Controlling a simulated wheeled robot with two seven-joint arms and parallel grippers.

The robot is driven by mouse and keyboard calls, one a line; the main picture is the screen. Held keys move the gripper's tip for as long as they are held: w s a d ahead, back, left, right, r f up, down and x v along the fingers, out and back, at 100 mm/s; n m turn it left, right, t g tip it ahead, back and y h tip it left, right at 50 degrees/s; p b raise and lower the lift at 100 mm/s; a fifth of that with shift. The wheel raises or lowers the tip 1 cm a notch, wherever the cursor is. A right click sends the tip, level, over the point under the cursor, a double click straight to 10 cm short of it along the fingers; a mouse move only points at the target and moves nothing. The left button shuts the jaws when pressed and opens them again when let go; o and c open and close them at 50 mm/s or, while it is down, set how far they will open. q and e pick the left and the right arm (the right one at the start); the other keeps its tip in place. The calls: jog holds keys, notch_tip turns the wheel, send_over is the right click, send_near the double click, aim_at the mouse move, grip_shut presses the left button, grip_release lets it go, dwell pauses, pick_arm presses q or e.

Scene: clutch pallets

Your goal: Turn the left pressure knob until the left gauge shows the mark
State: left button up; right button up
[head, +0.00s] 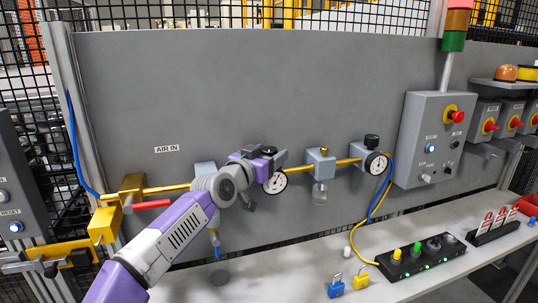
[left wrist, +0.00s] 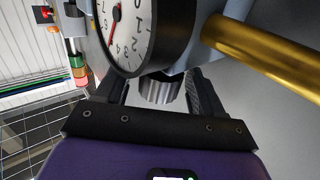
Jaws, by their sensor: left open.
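The left pressure gauge (head: 275,182) has a white dial and hangs on the regulator at the middle of the grey panel. The left wrist view shows this dial (left wrist: 128,30) large and cut off at the top, with a red needle; I cannot make out a target mark. The left pressure knob (head: 269,149) is dark and sits above the gauge; its ribbed side (left wrist: 160,91) shows between my fingers. My left gripper (left wrist: 160,98) is open, with one finger on each side of the knob; contact is unclear. My right gripper is not in view.
A brass pipe (head: 345,162) runs right to a second gauge (head: 376,164) with a black knob (head: 372,141). A red-handled valve (head: 150,204) is at left. A control box (head: 433,140) stands at right. Padlocks (head: 360,276) and a button strip (head: 418,257) lie on the shelf.

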pick_arm(q)
jog(key=b+v, duration=0.2)
jog(key=v, duration=0.5)
jog(key=shift+s+a, duration=0.1)
jog(key=shift+s, duration=0.05)
